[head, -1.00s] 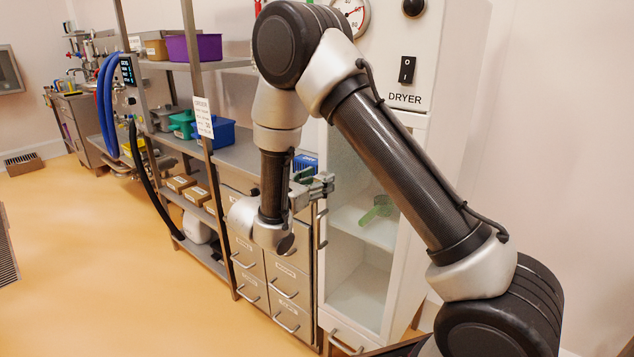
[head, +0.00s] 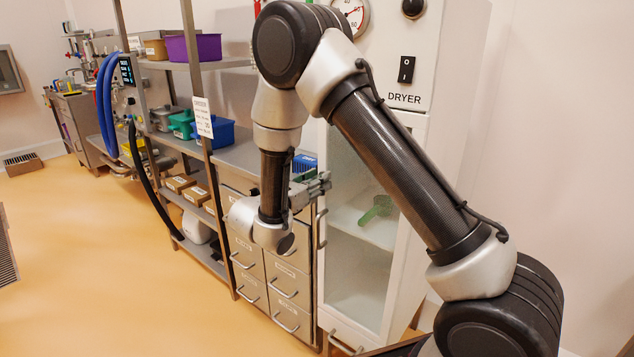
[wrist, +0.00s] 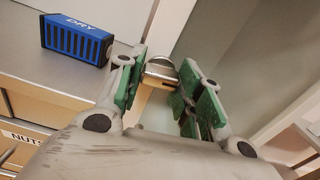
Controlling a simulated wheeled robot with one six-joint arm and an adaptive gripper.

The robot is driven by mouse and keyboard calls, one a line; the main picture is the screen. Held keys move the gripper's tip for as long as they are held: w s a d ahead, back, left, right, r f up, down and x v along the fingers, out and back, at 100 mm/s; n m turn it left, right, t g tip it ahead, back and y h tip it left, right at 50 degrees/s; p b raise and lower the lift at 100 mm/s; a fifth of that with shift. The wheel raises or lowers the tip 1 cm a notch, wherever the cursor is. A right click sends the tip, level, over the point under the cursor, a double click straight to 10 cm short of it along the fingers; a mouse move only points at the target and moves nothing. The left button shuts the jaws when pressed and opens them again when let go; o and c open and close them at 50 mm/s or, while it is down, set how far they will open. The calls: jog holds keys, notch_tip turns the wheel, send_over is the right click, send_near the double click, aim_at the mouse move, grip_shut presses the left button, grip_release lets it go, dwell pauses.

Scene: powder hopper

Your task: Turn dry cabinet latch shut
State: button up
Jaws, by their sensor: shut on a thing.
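The dry cabinet (head: 420,126) is the tall white unit marked DRYER, with a glass door (head: 352,275) that looks closed in the head view. Its latch (wrist: 161,71) is a rounded metal knob in the wrist view. My gripper (wrist: 160,80) has its green-padded fingers on both sides of the latch, shut on it. In the head view my gripper (head: 312,188) is at the door's left edge, and the latch is too small and covered to make out. The exact angle of the latch is hard to tell.
A blue box marked DRY (wrist: 76,40) sits on the counter left of my gripper. Drawers (head: 285,285) with bar handles stand below the counter. A green scoop (head: 377,208) lies inside the cabinet.

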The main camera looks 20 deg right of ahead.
jog(key=shift+n, duration=8.4)
jog(key=o, duration=1)
jog(key=v, duration=1.2)
